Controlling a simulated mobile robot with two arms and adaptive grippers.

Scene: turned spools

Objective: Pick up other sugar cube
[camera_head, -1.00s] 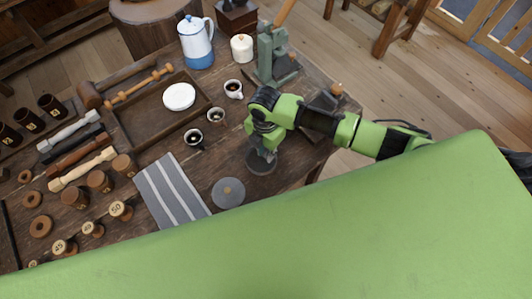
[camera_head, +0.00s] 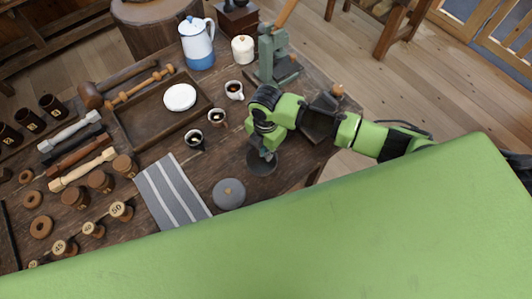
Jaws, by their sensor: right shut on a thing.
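No sugar cube can be told apart in this view. My left gripper is not in view.
A white and blue pot (camera_head: 198,45), a cream jar (camera_head: 243,49) and a green press (camera_head: 270,55) stand at the back. Turned wooden pieces crowd the left.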

